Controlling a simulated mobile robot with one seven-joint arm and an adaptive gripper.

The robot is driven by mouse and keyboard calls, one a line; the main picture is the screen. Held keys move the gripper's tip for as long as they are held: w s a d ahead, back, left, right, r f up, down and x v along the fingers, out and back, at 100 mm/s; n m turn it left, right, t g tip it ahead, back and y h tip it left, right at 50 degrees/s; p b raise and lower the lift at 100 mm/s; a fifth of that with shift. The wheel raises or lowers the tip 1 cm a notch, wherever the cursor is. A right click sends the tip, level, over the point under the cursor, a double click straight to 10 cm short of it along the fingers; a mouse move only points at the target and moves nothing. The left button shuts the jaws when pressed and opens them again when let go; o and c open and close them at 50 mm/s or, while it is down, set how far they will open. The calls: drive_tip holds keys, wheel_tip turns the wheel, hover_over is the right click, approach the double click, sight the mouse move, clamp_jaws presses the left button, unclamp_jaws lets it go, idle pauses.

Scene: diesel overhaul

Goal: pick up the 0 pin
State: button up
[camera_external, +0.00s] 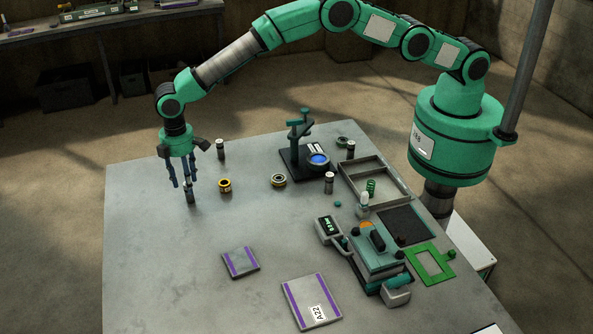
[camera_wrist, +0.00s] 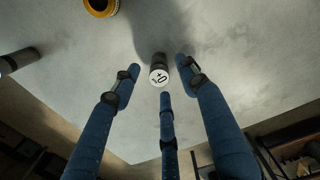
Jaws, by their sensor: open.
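A short dark upright pin (camera_wrist: 159,60) stands on the table between and just beyond my fingertips in the wrist view. Its white end cap faces the camera and carries a black mark that looks like a 0. In the external view the same pin (camera_external: 191,198) is near the table's left side, right under my gripper (camera_external: 186,183). My gripper has three blue fingers, spread open around the line of the pin, with no visible grip on it. From the external view I cannot tell whether a fingertip touches the pin.
Other pins stand at the back left (camera_external: 220,150), mid-table (camera_external: 329,183) and back right (camera_external: 350,151). A yellow-black ring (camera_external: 225,186) lies to the right of my gripper. A black stand (camera_external: 300,158), a tray (camera_external: 350,185) and a teal device (camera_external: 375,250) fill the right side. The front left is clear.

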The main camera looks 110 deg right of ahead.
sight(184, 190)
drive_tip(key=shift+s+f, duration=0.1)
drive_tip(key=shift+f, duration=1.9)
drive_tip(key=shift+c, duration=0.5)
clamp_jaws()
